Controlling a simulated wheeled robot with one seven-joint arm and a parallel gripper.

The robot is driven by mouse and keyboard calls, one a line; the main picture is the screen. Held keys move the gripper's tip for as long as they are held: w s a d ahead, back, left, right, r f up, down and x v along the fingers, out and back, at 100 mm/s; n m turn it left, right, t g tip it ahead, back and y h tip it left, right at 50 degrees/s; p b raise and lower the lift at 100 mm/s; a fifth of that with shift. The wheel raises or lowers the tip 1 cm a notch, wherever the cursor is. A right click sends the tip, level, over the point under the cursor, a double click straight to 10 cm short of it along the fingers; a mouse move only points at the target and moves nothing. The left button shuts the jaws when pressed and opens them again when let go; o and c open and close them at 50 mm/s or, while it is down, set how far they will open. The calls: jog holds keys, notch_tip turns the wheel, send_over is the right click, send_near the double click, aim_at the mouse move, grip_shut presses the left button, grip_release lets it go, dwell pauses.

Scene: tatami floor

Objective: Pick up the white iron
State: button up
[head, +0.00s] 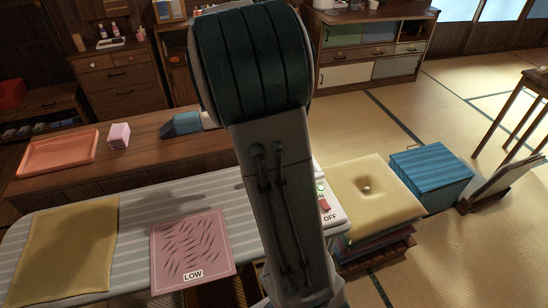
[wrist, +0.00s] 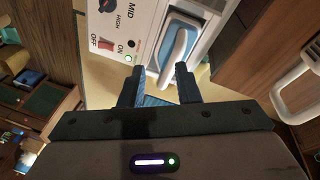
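In the wrist view a white handle (wrist: 177,48) over a blue body sits in a white rest beside the control panel; it looks like an iron. My gripper (wrist: 160,70) is open, its two dark fingers apart, with the near end of this handle showing between and beyond the fingertips. I cannot tell whether they touch it. A second white loop handle (wrist: 297,88) is at the right edge of the wrist view, beside brown wood. In the head view my arm hides the gripper and the iron rest.
The control panel (wrist: 122,28) has an ON/OFF switch. The striped ironing board (head: 135,225) bears a yellow cloth (head: 70,250) and a pink LOW cloth (head: 193,248). Behind are an orange tray (head: 58,153), a pink stack (head: 119,135) and a blue object (head: 183,124). A cushion (head: 370,193) is right.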

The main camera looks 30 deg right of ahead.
jog(key=w+d+m+g+h, duration=0.1)
jog(key=w+d+m+h, duration=0.1)
jog(key=w+d+m, duration=0.2)
jog(key=x, duration=0.9)
jog(key=shift+s+a+f, duration=0.15)
jog(key=shift+a, duration=0.1)
jog(key=shift+s+p+x, duration=0.15)
jog(key=shift+p+x, duration=0.15)
jog(key=shift+x, duration=1.05)
jog(key=shift+s+p+x, duration=0.1)
jog(key=shift+p+x, duration=0.2)
jog(key=shift+x, duration=1)
grip_shut()
